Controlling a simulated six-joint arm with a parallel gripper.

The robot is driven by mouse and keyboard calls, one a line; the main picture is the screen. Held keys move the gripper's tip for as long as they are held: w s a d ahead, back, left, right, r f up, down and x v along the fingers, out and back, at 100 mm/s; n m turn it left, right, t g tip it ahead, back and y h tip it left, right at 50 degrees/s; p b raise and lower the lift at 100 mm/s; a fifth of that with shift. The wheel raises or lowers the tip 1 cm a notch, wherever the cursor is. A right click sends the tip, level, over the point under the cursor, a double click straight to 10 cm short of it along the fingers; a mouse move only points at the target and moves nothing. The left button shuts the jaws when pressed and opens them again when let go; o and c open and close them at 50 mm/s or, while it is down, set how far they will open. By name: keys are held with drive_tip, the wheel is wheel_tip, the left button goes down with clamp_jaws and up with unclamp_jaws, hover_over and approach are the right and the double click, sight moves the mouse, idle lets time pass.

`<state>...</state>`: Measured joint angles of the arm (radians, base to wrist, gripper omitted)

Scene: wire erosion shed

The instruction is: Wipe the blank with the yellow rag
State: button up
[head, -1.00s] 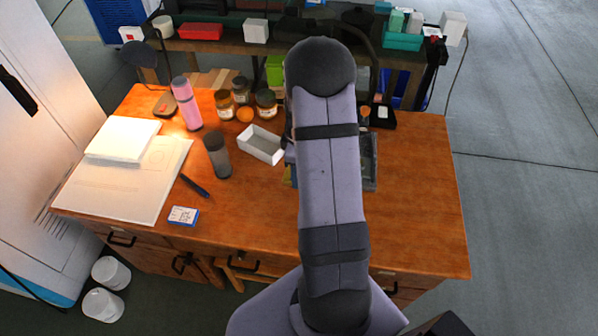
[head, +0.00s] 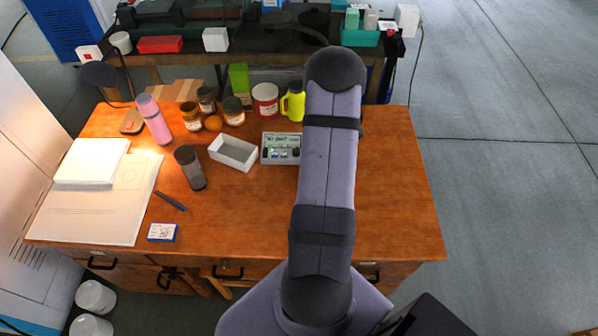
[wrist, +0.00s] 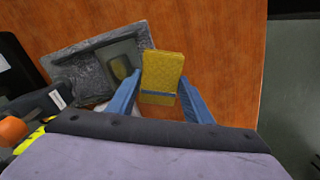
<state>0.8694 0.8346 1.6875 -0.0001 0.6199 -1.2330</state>
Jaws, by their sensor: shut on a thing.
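In the wrist view, my gripper (wrist: 160,97) is shut on the yellow rag (wrist: 163,68), a folded pad standing up between the two blue fingers. Just left of the rag is a dark grey tray (wrist: 75,72) with a smooth grey plate (wrist: 112,58) in it, which looks like the blank. A dull yellowish patch shows on the plate beside the rag. I cannot tell whether the rag touches the plate or the tray. In the head view my arm hides the gripper, the rag and the tray.
A white open box (head: 233,153) and a small labelled device (head: 281,148) stand left of my arm. A yellow bottle (head: 293,103), a red-and-white jar (head: 265,99) and several brown jars stand at the back. The table (head: 395,205) is clear to the right.

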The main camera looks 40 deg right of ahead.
drive_tip(key=d, duration=0.2)
drive_tip(key=d+r, duration=0.1)
drive_tip(key=d, duration=0.1)
drive_tip(key=d+r, duration=0.1)
drive_tip(key=d, duration=0.1)
drive_tip(key=shift+w+d, duration=0.35)
drive_tip(key=shift+d, duration=0.05)
drive_tip(key=r+n, duration=0.1)
drive_tip(key=w+d+r+n, duration=0.1)
drive_tip(key=r+n, duration=0.2)
drive_tip(key=shift+w+d, duration=0.15)
drive_tip(key=shift+d, duration=0.05)
drive_tip(key=shift+f, duration=0.1)
